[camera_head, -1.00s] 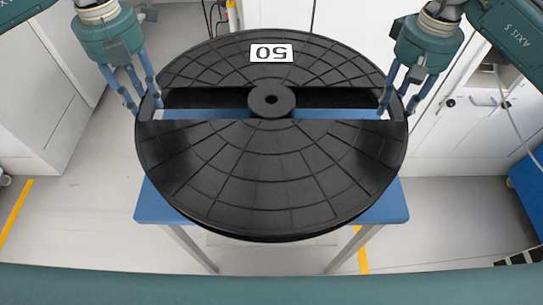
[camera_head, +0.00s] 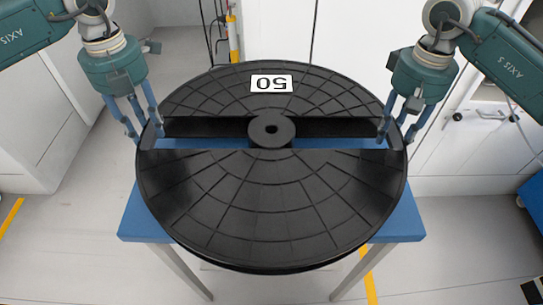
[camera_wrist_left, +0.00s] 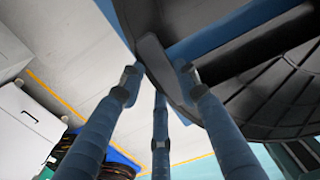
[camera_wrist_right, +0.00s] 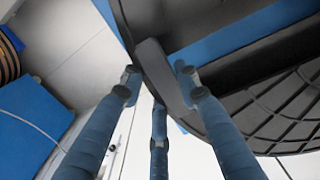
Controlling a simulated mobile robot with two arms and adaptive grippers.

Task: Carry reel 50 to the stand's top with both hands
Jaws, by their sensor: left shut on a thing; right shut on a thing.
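Reel 50 (camera_head: 270,210) is a large black disc with a ribbed face, a centre hub and a white label reading 50, upside down in the head view. It lies about flat, over a blue-topped stand (camera_head: 400,222). I cannot tell whether it touches the stand. My left gripper (camera_head: 146,138) is shut on the reel's left rim, and the rim shows between its fingers in the left wrist view (camera_wrist_left: 165,75). My right gripper (camera_head: 395,138) is shut on the right rim, also seen in the right wrist view (camera_wrist_right: 165,75). The reel hides most of the stand's top.
White cabinets (camera_head: 345,60) stand behind the reel, with more at the left and right. Yellow lines (camera_head: 370,285) mark the grey floor. A blue object (camera_head: 533,195) stands at the right edge. Open floor shows on both sides of the stand.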

